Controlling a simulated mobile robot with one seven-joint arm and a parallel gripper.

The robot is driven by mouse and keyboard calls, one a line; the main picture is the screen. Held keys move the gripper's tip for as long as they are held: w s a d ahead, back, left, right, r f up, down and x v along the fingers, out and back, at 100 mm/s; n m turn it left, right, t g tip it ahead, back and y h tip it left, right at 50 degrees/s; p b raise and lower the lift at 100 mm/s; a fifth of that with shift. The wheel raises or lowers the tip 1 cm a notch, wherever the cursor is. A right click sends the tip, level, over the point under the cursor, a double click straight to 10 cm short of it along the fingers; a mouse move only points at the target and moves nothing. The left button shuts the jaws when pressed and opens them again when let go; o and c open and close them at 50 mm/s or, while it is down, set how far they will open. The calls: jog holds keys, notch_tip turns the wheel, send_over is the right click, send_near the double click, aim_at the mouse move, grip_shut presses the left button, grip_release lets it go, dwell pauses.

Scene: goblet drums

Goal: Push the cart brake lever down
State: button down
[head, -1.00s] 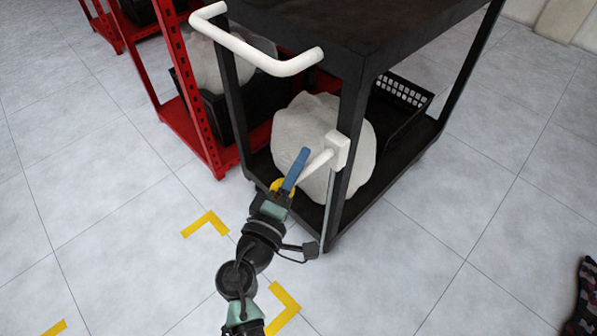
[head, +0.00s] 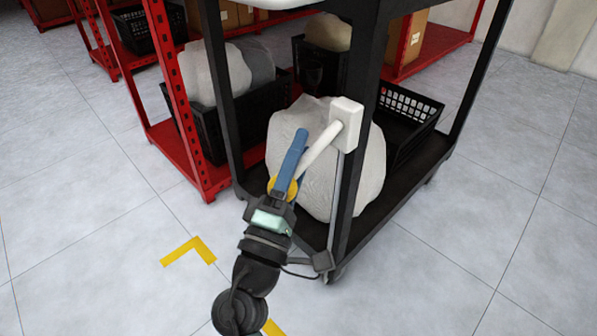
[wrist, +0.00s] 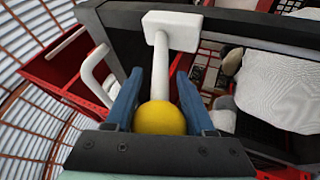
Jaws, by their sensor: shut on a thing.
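The black cart (head: 362,60) carries a white brake lever (head: 322,147) on a white block (head: 347,114) fixed to its near corner post. The lever slopes down and left from the block to a yellow ball knob (head: 284,188). My gripper (head: 301,138) has blue fingers and is shut on the lever at its knob end. In the wrist view, the fingers (wrist: 159,76) lie on either side of the yellow knob (wrist: 161,118) and the white lever (wrist: 160,70), which runs to the block (wrist: 172,30). The knob is partly hidden in the head view.
A large whitish sack-like lump (head: 360,185) sits on the cart's lower shelf, close behind the lever, beside a black crate (head: 410,112). Red shelving (head: 176,100) stands behind left. Yellow floor marks (head: 190,250) lie on open grey tiles at left.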

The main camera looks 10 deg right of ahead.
jog(key=shift+w+d+f+b, duration=0.1)
jog(key=shift+f+b, duration=0.35)
jog(key=shift+b, duration=0.15)
jog(key=shift+c, duration=1.4)
grip_release()
jog(key=p+v, duration=0.1)
jog(key=v, duration=1.2)
jog(key=shift+p, duration=0.3)
